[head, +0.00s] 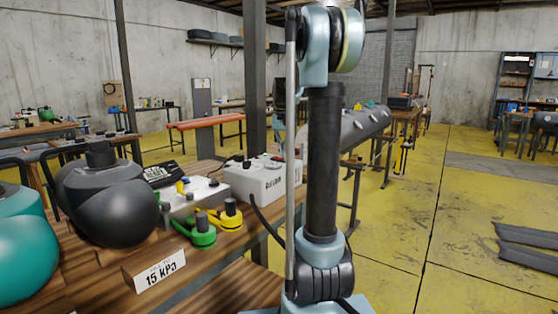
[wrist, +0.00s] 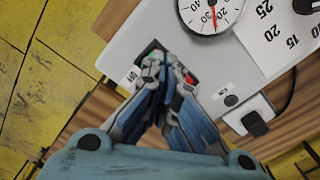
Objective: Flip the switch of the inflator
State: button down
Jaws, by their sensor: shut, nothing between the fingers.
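The inflator is a white box (wrist: 150,30) with a round gauge (wrist: 208,14) on its top face. What looks like the same white box (head: 262,181) stands on the wooden table in the head view, partly behind my arm. A dark switch area with a green mark (wrist: 151,47) and a red mark (wrist: 190,79) sits near the box's edge. My gripper (wrist: 162,62) is shut and empty, its fingertips over this switch area and hiding most of it. I cannot tell whether they touch it or which way the switch is set. In the head view my gripper is hidden.
Green (head: 203,232) and yellow (head: 231,215) valve fittings, a dark grey pump-like object (head: 105,200) and a 15 kPa sign (head: 160,274) stand left on the table.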

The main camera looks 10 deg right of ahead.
jog(key=shift+f, duration=0.4)
dwell(0.3)
jog(key=shift+r, duration=3.5)
jog(key=s+f+n, duration=0.1)
jog(key=s+f, duration=0.7)
jog(key=s, duration=0.4)
jog(key=s+a+f+n+t, duration=0.1)
jog(key=s+f, duration=0.8)
jog(key=s, duration=0.4)
jog(key=s+a+f+n+t, duration=0.1)
jog(key=s+f, duration=0.8)
jog(key=s, duration=0.3)
jog(key=shift+s, duration=0.3)
